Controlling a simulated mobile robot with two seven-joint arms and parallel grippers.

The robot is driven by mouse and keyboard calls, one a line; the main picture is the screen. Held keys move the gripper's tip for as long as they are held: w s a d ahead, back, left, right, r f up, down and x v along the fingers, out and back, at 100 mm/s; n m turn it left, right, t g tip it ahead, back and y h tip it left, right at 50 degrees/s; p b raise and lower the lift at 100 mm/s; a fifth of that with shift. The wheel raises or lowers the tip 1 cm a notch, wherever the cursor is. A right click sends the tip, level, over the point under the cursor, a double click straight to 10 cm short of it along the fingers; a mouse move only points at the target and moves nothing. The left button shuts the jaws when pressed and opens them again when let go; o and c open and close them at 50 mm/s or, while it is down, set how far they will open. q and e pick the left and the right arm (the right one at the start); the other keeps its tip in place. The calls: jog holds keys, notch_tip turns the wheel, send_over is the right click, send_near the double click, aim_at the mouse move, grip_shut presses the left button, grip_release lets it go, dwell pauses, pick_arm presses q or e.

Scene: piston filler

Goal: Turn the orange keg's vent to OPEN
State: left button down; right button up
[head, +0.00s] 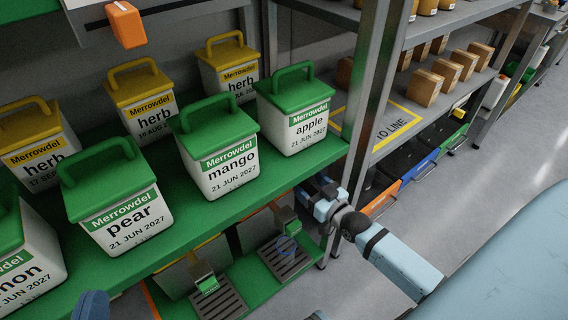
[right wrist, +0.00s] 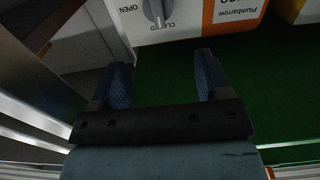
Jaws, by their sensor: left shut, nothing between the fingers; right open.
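The orange keg shows in the right wrist view as a white face with an orange label band (right wrist: 235,14) reading Plumbarrow, upside down. Its grey vent knob (right wrist: 157,12) is at the top edge, partly cut off, and its pointer is toward CLOSED; OPEN is printed to the left. My right gripper (right wrist: 163,82) is open and empty, its two blue fingers apart and short of the knob. My left gripper (head: 92,305) is shut and empty at the bottom edge, below the pear tub.
A green shelf (head: 290,172) holds several white tubs with green or yellow lids above the lower level. Drip grates (head: 285,258) and taps lie below. A steel post (head: 368,100) stands beside my right arm. Green floor (right wrist: 165,70) between the right fingers is clear.

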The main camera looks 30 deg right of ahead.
jog(key=w+b, duration=0.1)
jog(key=w, duration=0.2)
jog(key=w+b, duration=0.1)
jog(key=w, duration=0.3)
jog(key=w+a+b, duration=0.1)
jog(key=w, duration=0.2)
jog(key=shift+w, duration=0.35)
pick_arm(q)
jog(key=f, duration=0.1)
jog(key=f+g, duration=0.1)
jog(key=f, duration=0.1)
jog(key=f+g, duration=0.1)
jog(key=f, duration=0.1)
jog(key=shift+w+d+m, duration=0.1)
jog(key=shift+d+m, duration=0.15)
jog(key=shift+m, duration=0.05)
pick_arm(e)
jog(key=c, duration=0.9)
